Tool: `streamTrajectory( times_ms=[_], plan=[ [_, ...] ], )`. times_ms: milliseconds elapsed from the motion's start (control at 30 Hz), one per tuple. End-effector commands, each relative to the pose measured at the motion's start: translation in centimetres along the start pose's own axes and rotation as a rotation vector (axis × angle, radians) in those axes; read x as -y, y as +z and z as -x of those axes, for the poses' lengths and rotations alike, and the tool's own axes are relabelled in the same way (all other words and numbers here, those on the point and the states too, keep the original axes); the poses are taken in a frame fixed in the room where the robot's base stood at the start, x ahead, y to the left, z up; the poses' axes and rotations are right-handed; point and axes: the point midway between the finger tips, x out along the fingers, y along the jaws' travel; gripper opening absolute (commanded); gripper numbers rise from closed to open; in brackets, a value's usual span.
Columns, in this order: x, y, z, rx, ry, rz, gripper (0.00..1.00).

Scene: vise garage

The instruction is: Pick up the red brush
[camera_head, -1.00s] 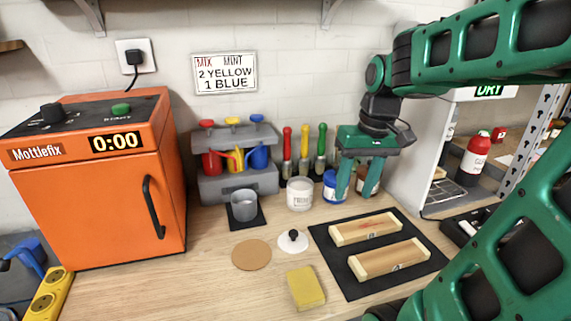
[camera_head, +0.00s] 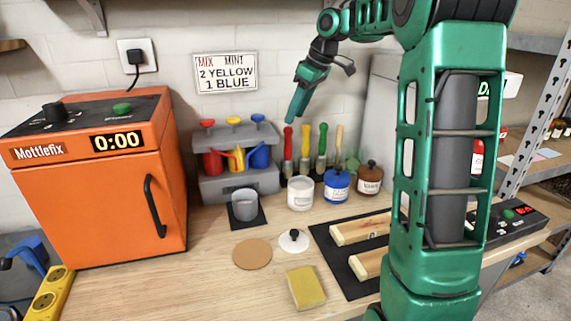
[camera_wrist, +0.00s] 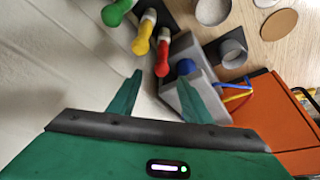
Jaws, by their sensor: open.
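The red brush (camera_head: 288,143) stands upright, handle up, at the left of a row of brushes by the back wall. In the wrist view, the red brush handle (camera_wrist: 162,58) lies just past the fingertips, roughly in line with the space between them. My gripper (camera_head: 291,112) is tilted downward just above the red handle in the head view. In the wrist view my gripper (camera_wrist: 160,78) has its two fingers apart with nothing held between them. Whether a finger touches the handle cannot be told.
A yellow brush (camera_head: 305,142) and a green brush (camera_head: 322,140) stand close to the right. A grey rack (camera_head: 238,184) with coloured cans is close on the left. Jars, including a white one (camera_head: 300,194), stand in front. An orange cabinet (camera_head: 95,200) is far left.

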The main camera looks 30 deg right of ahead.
Motion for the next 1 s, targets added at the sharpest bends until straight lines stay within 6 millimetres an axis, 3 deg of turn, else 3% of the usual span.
streamTrajectory(
  times_ms=[333, 633, 967, 1000],
  plan=[
    [0.1, 0.0, -2.9, 0.001, -0.001, -0.001, 0.45],
    [0.2, 0.1, -6.8, 0.001, 0.0, -0.002, 0.45],
    [0.2, 0.1, -7.4, 0.0, 0.002, -0.003, 0.45],
    [0.2, 0.1, -7.4, 0.0, 0.002, -0.003, 0.35]
  ],
)
